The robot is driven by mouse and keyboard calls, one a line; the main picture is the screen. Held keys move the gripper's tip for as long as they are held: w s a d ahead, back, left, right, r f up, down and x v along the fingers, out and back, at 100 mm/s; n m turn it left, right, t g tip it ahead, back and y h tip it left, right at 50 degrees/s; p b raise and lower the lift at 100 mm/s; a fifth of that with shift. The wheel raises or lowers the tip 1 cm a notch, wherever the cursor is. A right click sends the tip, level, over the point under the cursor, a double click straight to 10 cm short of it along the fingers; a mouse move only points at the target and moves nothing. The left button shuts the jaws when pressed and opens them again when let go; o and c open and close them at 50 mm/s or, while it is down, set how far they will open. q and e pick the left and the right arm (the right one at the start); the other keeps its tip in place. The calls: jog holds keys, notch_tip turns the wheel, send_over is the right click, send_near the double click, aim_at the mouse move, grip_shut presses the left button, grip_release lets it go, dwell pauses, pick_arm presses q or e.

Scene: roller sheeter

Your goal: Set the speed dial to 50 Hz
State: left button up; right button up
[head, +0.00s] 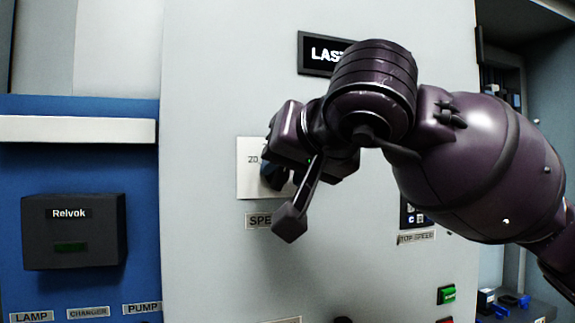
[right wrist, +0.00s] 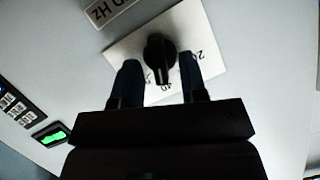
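The speed dial's black knob (right wrist: 158,55) stands on a white plate (right wrist: 205,35) with printed numbers in the right wrist view. My right gripper (right wrist: 158,62) is open, with one finger on each side of the knob and a visible gap to each. In the head view the plate (head: 250,184) shows left of my right gripper (head: 277,176), which hides the knob and most of the scale. The pointer's exact reading cannot be told. Below the plate is a partly covered label starting "SPE" (head: 259,220). My left gripper is not in view.
A dark display (head: 314,53) above the dial is partly covered by my right arm. A keypad (right wrist: 20,105) and a green button (head: 446,295) sit on the same grey panel. A dark "Relvok" box (head: 74,232) projects from the blue panel at left.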

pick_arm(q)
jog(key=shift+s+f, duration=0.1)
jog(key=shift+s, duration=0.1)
pick_arm(e)
grip_shut()
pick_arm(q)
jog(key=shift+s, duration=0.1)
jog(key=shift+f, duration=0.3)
pick_arm(e)
jog(key=shift+f+m, duration=0.1)
jog(key=shift+m, duration=0.2)
jog(key=m+y+b, duration=0.3)
jog(key=shift+w+d+f+m, duration=0.15)
jog(key=shift+d+f+m, duration=0.15)
jog(key=shift+m, duration=0.1)
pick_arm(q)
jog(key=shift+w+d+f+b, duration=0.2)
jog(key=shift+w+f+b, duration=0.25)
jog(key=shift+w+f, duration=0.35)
pick_arm(e)
jog(key=shift+r+m+y, duration=0.1)
jog(key=shift+m+y, duration=0.3)
jog(key=shift+m, duration=0.3)
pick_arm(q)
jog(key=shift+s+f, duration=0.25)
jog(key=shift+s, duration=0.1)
